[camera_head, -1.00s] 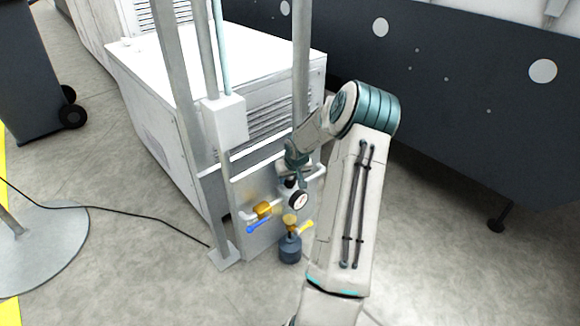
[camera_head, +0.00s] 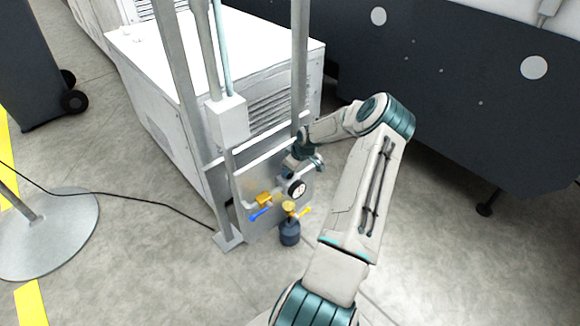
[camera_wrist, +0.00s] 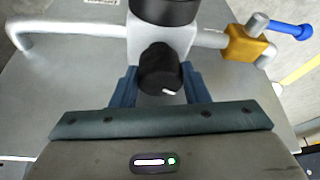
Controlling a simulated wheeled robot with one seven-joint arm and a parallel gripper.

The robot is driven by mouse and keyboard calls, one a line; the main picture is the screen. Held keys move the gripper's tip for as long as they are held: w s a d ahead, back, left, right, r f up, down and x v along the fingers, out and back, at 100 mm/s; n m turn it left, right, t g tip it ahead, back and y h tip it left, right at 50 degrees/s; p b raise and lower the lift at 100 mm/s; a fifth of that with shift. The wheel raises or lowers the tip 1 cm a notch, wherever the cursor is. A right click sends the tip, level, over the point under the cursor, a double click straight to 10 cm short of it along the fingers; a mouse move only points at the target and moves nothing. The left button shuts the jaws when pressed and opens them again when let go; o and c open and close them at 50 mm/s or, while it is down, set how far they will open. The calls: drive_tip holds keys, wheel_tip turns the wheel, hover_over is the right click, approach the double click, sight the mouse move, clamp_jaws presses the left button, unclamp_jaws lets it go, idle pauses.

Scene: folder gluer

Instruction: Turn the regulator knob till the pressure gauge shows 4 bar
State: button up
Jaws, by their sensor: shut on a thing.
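The regulator knob (camera_wrist: 160,72) is black and round with a white mark at its lower right, in front of a pale regulator body (camera_wrist: 160,38). My gripper (camera_wrist: 160,90) is shut on the knob, one blue finger on each side. In the head view my gripper (camera_head: 300,165) is at the upper part of the panel, and the knob is hidden there. The pressure gauge (camera_head: 297,188) has a white face and dark rim and sits just below my gripper. Its needle and numbers are too small to read.
A yellow valve body (camera_head: 264,200) with a blue lever (camera_head: 260,215) is left of the gauge on the grey panel (camera_head: 250,184). A yellow lever (camera_head: 304,212) and a dark cup (camera_head: 290,233) are below. A steel post (camera_head: 300,70) stands close to my wrist.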

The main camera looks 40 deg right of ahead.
sight(302, 183)
idle(0.4)
drive_tip(key=o, duration=0.7)
drive_tip(key=p+v, duration=0.2)
drive_tip(key=v, duration=1.1)
drive_tip(key=shift+r+p, duration=0.3)
drive_tip(key=shift+r, duration=0.05)
drive_tip(key=shift+d, duration=0.15)
